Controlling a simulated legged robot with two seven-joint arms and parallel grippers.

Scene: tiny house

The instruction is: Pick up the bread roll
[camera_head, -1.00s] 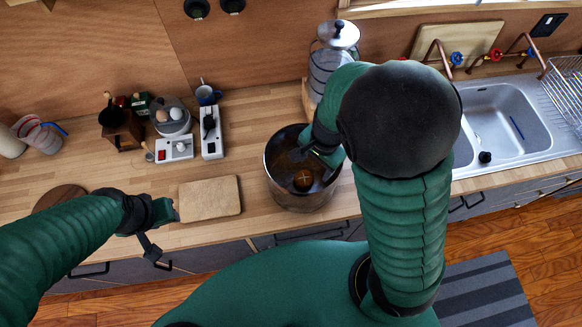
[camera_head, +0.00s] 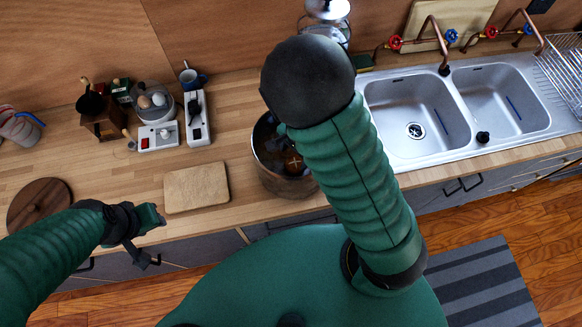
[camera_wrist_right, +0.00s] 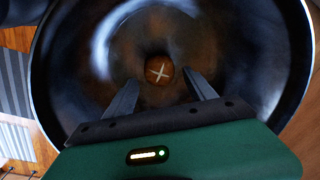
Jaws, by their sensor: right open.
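The bread roll (camera_head: 293,162) is small, round and brown with a pale cross on top. It lies inside a large dark metal pot (camera_head: 287,187) on the counter. In the right wrist view the roll (camera_wrist_right: 159,70) shows at the pot's bottom (camera_wrist_right: 235,60), between and beyond my fingertips. My right gripper (camera_wrist_right: 161,82) is open and empty, pointing down into the pot; contact with the roll does not show. In the head view my right arm mostly hides this gripper. My left gripper (camera_head: 150,222) hangs near the counter's front edge, left of the pot; its opening is unclear.
A double sink (camera_head: 413,115) is at right. The pot's wall surrounds the roll.

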